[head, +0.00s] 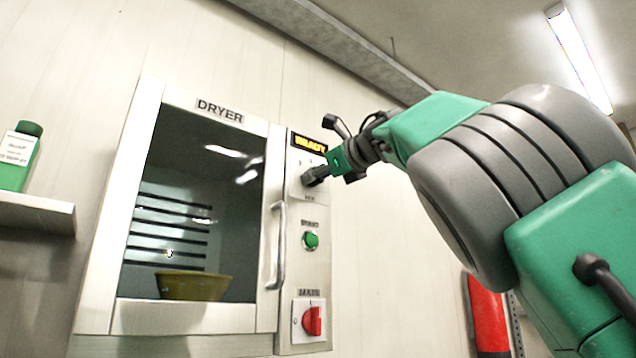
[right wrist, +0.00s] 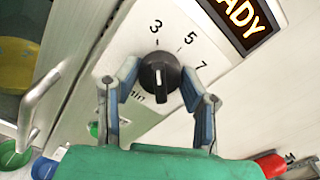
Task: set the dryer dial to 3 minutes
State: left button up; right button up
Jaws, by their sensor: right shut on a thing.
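The dryer (head: 128,215) is a white cabinet with a dark glass door, shut. Its black round dial (right wrist: 160,76) shows in the right wrist view, on a white plate marked 3, 5, 7 and "min". The 3 stands above the dial, with the 5 and 7 to its right. A pale line runs on the dial's face, roughly up and down; which end is the pointer I cannot tell. My right gripper (head: 318,174) is shut on the dial, a blue finger on each side. In the head view the gripper hides most of the dial. My left gripper is not in view.
A lit display (head: 310,143) reading READY sits above the dial. A green start button (head: 311,240) and red main switch (head: 313,320) are below. The door handle (head: 279,245) stands out left of the panel. A bowl (head: 195,288) sits inside the dryer.

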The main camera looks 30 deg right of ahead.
jog(key=shift+w+f+n+b, duration=0.15)
jog(key=shift+n+b, duration=0.5)
jog(key=shift+n, duration=0.95)
jog(key=o, duration=1.1)
jog(key=shift+o, duration=0.2)
jog(key=shift+w, duration=0.15)
jog(key=shift+a, duration=0.1)
jog(key=shift+s, duration=0.45)
jog(key=s, duration=1)
jog(key=shift+s+d, duration=0.4)
jog(key=shift+d, duration=0.05)
